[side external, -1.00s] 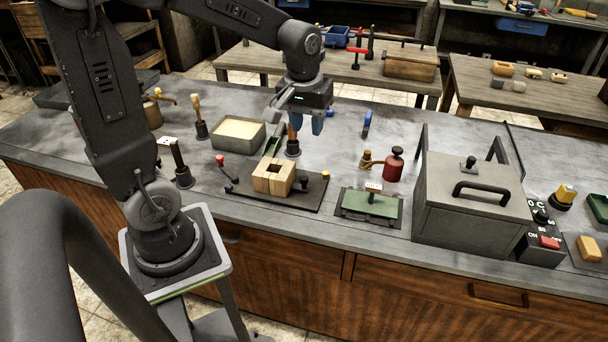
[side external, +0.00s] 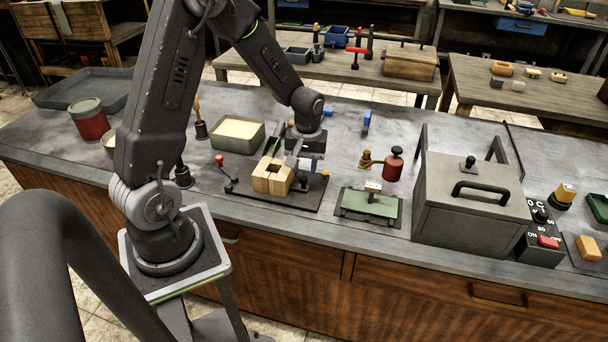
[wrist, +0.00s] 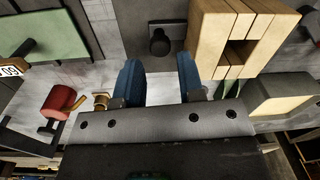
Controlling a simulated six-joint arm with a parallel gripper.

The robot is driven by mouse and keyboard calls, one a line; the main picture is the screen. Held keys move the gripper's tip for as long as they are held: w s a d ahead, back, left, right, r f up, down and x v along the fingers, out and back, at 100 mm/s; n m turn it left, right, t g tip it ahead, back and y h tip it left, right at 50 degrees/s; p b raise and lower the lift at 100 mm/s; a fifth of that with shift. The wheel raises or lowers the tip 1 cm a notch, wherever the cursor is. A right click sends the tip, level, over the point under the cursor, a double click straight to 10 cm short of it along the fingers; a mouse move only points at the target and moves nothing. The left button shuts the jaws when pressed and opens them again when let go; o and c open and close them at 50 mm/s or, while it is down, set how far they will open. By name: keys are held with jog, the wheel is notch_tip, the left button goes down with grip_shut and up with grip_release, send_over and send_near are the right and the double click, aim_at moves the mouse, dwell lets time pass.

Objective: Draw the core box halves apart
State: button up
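The core box (side external: 272,177) is a pale wooden block with a square hole in its top. It stands on a dark base plate (side external: 303,195), and its pieces sit close together. The core box also shows at the upper right of the wrist view (wrist: 225,50). My gripper (side external: 308,166) is low over the plate, just right of the core box in the side view. In the wrist view its two blue fingers (wrist: 160,72) are spread and empty. A black knob (wrist: 158,42) on the plate shows beyond and between them.
A red-handled lever (side external: 220,160) stands at the plate's left end. A sand-filled tray (side external: 238,131) is behind. A green plate (side external: 370,206), a red canister (side external: 393,165) and a large grey box (side external: 470,205) stand to the right. Bare bench lies in front.

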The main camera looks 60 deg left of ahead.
aim_at(305, 177)
jog(key=shift+f, duration=1.8)
jog(key=shift+c, duration=0.5)
grip_shut()
